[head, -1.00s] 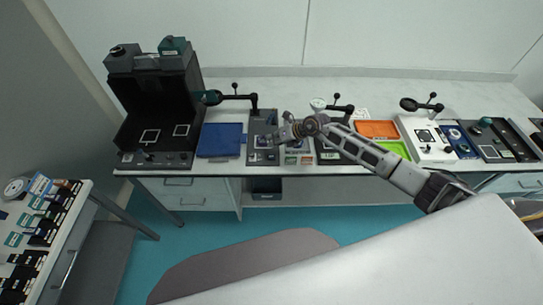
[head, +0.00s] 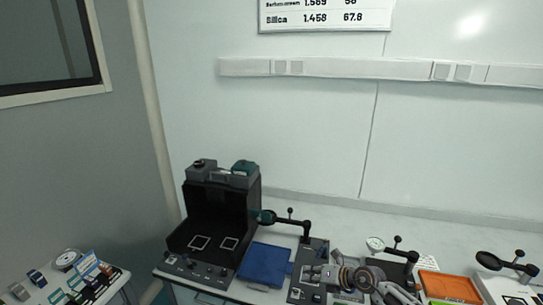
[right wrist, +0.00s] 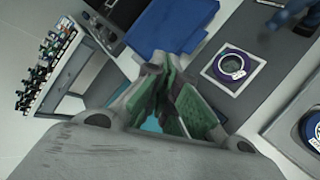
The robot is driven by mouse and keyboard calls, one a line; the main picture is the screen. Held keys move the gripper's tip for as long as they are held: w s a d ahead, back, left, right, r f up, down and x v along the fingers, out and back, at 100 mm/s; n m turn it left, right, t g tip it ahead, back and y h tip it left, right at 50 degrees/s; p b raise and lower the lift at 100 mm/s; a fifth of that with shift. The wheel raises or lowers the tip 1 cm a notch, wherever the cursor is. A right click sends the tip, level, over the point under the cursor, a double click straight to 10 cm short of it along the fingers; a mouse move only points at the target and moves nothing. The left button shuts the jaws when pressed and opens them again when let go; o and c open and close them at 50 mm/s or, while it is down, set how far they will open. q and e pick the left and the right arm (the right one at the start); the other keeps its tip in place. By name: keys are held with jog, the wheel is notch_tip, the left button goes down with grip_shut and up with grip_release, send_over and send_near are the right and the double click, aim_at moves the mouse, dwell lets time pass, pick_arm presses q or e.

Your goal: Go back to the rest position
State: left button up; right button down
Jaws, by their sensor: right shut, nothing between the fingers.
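My right gripper (head: 334,268) shows at the bottom of the head view, over the dark panel (head: 296,291) just right of the blue tray (head: 265,264). It is shut and empty. In the right wrist view its green-padded fingers (right wrist: 166,82) point toward the blue tray (right wrist: 172,22). A round purple-rimmed part (right wrist: 231,66) on a white square lies to the right of the fingers there. My left gripper is not in view.
A black open-fronted box (head: 220,220) stands left of the blue tray. A dark lens arm (head: 290,222) stands behind the tray. An orange tray (head: 450,287) and another lens arm (head: 507,262) are at the right. A side table (head: 121,279) with small items is at lower left.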

jog(key=a+r+m+t+y, duration=0.1)
jog(key=a+r+m+t, duration=0.25)
jog(key=r, duration=0.25)
jog(key=a+r+m+t+y, duration=0.1)
jog(key=a+r+m+t, duration=0.1)
jog(key=r+m+t, duration=0.3)
jog(key=s+d+r+m+t+h, duration=0.25)
jog(key=d+r+m+h, duration=0.35)
jog(key=m, duration=0.4)
jog(key=s+d+f+m+g+h, duration=0.75)
jog(key=s+d+f+m, duration=0.3)
jog(key=m, duration=0.25)
jog(key=s+a+f+m+g+y, duration=0.1)
jog(key=s+f+g, duration=0.25)
jog(key=s, duration=0.55)
jog(key=s+a+f+m+g+y, duration=0.2)
jog(key=s+f+g, duration=0.15)
jog(key=s, duration=0.55)
notch_tip(320, 180, down, 33)
jog(key=s+g+b, duration=0.1)
jog(key=s, duration=0.1)
jog(key=s+d+f, duration=0.2)
jog(key=s+f, duration=0.9)
jog(key=s+d+f+g+b, duration=0.1)
jog(key=s+d+f, duration=0.1)
jog(key=s+f, duration=0.8)
jog(key=shift+s+d+f+n+b, duration=0.25)
jog(key=shift+s+f+n, duration=0.2)
jog(key=shift+s, duration=0.3)
